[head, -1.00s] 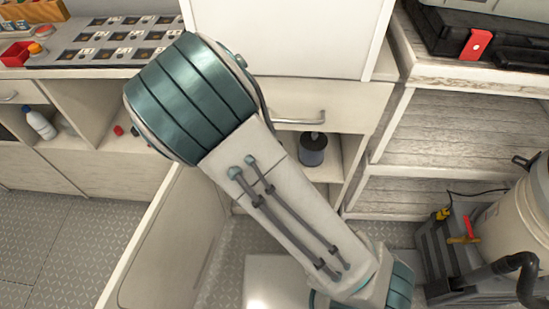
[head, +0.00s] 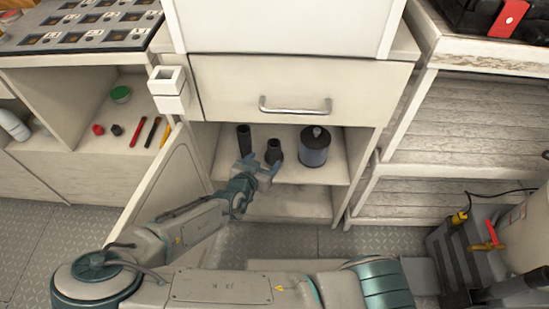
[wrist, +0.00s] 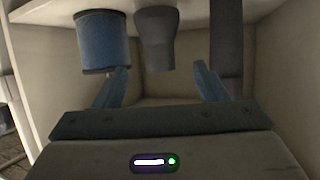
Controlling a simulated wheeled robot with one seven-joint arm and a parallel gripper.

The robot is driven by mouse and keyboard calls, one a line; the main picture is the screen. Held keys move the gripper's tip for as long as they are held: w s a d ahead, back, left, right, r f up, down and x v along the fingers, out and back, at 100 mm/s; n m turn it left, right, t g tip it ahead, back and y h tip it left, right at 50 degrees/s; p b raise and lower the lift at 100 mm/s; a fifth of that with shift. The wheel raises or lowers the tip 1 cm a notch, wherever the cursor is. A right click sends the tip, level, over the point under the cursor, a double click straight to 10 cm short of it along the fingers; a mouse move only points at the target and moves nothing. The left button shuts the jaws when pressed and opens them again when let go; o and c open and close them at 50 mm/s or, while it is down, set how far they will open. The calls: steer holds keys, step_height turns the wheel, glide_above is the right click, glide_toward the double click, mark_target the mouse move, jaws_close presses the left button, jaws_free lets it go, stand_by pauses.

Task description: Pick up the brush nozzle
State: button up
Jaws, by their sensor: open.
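The brush nozzle, seemingly the short dark flared piece (head: 274,151), stands on the cabinet's upper shelf between a taller dark tube (head: 244,138) and a blue-grey canister (head: 314,147). My gripper (head: 260,166) is at the shelf's front edge, open and empty, with blue fingers. In the wrist view, which looks upside down, the nozzle (wrist: 156,42) lies ahead between my fingertips (wrist: 161,70), with no clear contact. The canister (wrist: 104,42) is to its left and the tube (wrist: 227,45) to its right there.
An open cabinet door (head: 152,185) stands left of my forearm. A closed drawer with a metal handle (head: 296,108) is above the shelf. Small tools and a green-lidded item (head: 121,94) lie in the left compartment. A grey machine (head: 455,250) stands at right.

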mark_target(271, 153)
steer(key=b+x, duration=0.1)
steer(key=x, duration=0.4)
steer(key=shift+f, duration=0.1)
steer(key=shift+r+b+x, duration=0.15)
steer(key=shift+b+x, duration=0.6)
steer(key=shift+x, duration=0.75)
steer(key=shift+r+b+x, duration=0.15)
steer(key=shift+b+x, duration=0.55)
steer(key=shift+x, duration=0.75)
steer(key=shift+d, duration=0.1)
steer(key=c, duration=1.1)
